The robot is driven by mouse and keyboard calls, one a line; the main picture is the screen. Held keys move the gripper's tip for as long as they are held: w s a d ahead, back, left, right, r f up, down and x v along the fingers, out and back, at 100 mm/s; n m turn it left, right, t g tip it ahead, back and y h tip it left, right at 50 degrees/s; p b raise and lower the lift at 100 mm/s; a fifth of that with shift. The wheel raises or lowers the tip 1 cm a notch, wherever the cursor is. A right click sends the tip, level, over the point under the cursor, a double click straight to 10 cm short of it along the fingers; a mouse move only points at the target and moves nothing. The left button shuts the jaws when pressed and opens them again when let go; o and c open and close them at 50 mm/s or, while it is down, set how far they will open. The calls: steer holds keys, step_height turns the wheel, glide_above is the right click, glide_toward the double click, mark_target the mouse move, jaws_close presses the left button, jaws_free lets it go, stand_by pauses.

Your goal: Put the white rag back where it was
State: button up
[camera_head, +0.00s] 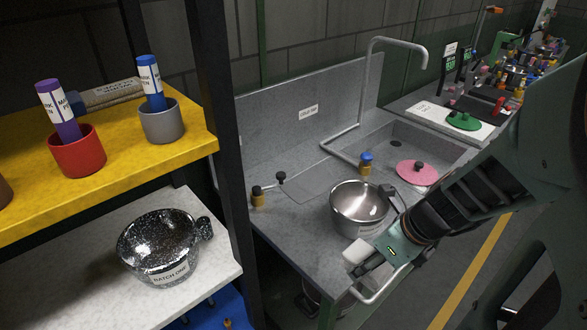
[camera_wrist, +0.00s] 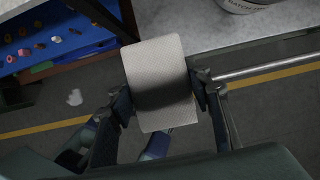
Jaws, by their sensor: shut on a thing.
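The white rag (camera_head: 355,251) is at the front edge of the grey sink counter in the head view. In the wrist view the rag (camera_wrist: 160,80) is a pale block with a rounded top between the two fingers. My gripper (camera_wrist: 164,97) is shut on it, one finger on each side; the gripper also shows in the head view (camera_head: 366,262). A metal rail (camera_head: 382,290) runs along the counter's front, and in the wrist view the rail (camera_wrist: 265,69) reaches close to the right finger. I cannot tell whether the rag touches the rail or counter.
A steel pot (camera_head: 358,207) stands on the counter just behind my gripper. A speckled pot (camera_head: 160,246) sits on the white lower shelf at left. A black post (camera_head: 220,130) divides shelf and counter. Open floor (camera_wrist: 40,155) lies in front.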

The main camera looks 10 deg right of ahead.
steer(key=b, duration=0.5)
glide_toward(318, 260)
steer(key=b, duration=0.2)
steer(key=w+a+f+b, duration=0.1)
steer(key=shift+w+a+f+b, duration=0.15)
steer(key=shift+w+f+b, duration=0.15)
steer(key=shift+f+b, duration=0.1)
steer(key=b+x, duration=0.3)
steer(key=shift+s+d, duration=0.1)
steer(key=shift+d, duration=0.1)
steer(key=shift+f+b, duration=0.45)
steer(key=shift+b, duration=0.25)
steer(key=shift+f, duration=0.2)
steer(key=o, duration=1.4)
steer(key=shift+c, duration=0.2)
